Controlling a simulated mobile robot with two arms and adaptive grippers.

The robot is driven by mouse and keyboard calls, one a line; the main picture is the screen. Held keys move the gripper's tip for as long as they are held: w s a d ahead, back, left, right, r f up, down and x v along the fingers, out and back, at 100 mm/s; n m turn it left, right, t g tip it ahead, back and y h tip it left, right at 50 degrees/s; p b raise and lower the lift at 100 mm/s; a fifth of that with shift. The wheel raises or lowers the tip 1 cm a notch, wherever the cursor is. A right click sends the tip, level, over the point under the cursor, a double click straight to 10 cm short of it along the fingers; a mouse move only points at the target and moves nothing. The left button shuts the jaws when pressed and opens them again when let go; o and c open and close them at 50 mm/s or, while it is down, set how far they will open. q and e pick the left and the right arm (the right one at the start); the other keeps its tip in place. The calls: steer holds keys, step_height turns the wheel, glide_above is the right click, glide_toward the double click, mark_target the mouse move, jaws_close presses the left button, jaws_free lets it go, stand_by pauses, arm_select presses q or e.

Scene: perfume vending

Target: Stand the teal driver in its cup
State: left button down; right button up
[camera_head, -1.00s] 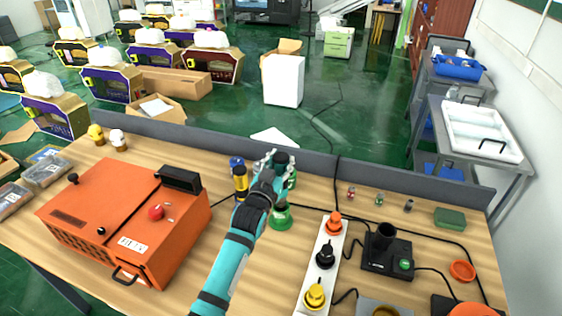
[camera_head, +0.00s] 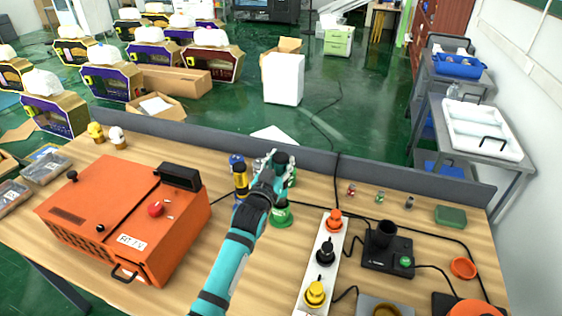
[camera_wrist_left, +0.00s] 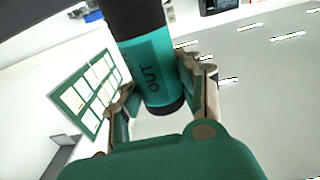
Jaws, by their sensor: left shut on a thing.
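The teal driver (camera_wrist_left: 155,68) has a teal band marked "OUT" and black sections. In the left wrist view it stands between the two fingers of my left gripper (camera_wrist_left: 165,95), which is shut on it. In the head view my left gripper (camera_head: 274,165) is above the back middle of the table, and the driver is mostly hidden by the gripper and arm. A green round cup-like base (camera_head: 281,217) shows partly behind my arm, below the gripper. I cannot tell whether the driver touches it. My right gripper is not in view.
A blue and yellow driver (camera_head: 239,178) stands close left of the gripper. An orange machine (camera_head: 125,215) fills the left. A white strip (camera_head: 318,268) with orange, black and yellow holders and a black device (camera_head: 387,250) are right. A grey partition (camera_head: 320,160) runs along the back.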

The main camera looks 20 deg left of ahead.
arm_select(q)
steer(key=shift+f+b, duration=0.5)
steer(key=shift+f, duration=0.25)
steer(key=shift+f+b, duration=1.65)
steer(key=shift+f, duration=0.7)
